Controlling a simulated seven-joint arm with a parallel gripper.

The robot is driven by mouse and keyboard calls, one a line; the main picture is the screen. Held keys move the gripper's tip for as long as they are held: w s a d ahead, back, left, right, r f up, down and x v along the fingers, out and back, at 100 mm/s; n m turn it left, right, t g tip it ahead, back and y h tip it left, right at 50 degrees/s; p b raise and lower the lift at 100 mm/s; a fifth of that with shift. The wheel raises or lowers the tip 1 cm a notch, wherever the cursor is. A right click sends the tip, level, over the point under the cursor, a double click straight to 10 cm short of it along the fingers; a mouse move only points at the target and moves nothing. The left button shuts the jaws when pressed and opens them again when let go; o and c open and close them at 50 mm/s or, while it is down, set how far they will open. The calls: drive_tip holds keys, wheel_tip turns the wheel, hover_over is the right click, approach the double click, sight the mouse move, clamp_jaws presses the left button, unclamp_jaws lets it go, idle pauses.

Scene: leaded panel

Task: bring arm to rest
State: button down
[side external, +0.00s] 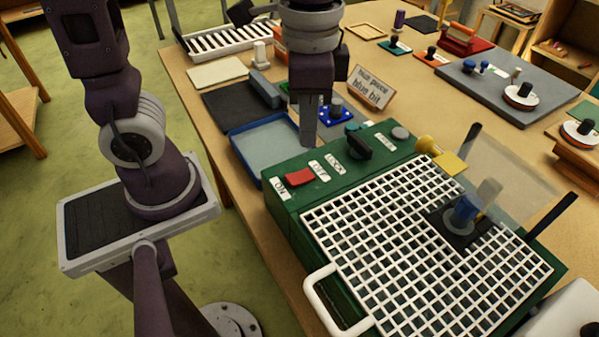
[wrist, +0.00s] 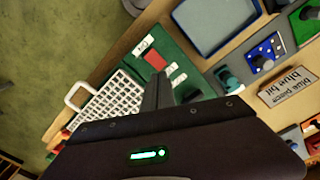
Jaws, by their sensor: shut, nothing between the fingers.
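My gripper (side external: 308,138) points down above the near-left part of the table, by the back edge of the green machine (side external: 285,200). It is shut and empty, its fingers together. In the wrist view my gripper (wrist: 157,85) shows as dark shut fingers over the green panel. The green machine carries a red switch (side external: 299,177), dark knobs and a white grid top (side external: 400,240). It also shows in the wrist view, where the white grid (wrist: 115,98) lies left of the fingers. My fingers appear to be clear of the machine, though the exact gap is hard to tell.
A blue-rimmed tray (side external: 240,135) lies beside the fingers. A card (side external: 372,87) reading "blue piece blue bit" stands behind, near a blue spotted block (side external: 335,112). A grey board (side external: 480,85) holds several knobbed pieces at the far right.

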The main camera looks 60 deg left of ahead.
drive_tip(key=shift+r, duration=0.15)
drive_tip(key=s+a+r+n+t, duration=0.5)
drive_tip(key=s+a+n, duration=0.1)
drive_tip(key=s, duration=0.1)
drive_tip(key=shift+t, duration=0.3)
drive_tip(key=shift+a, duration=0.1)
idle(0.6)
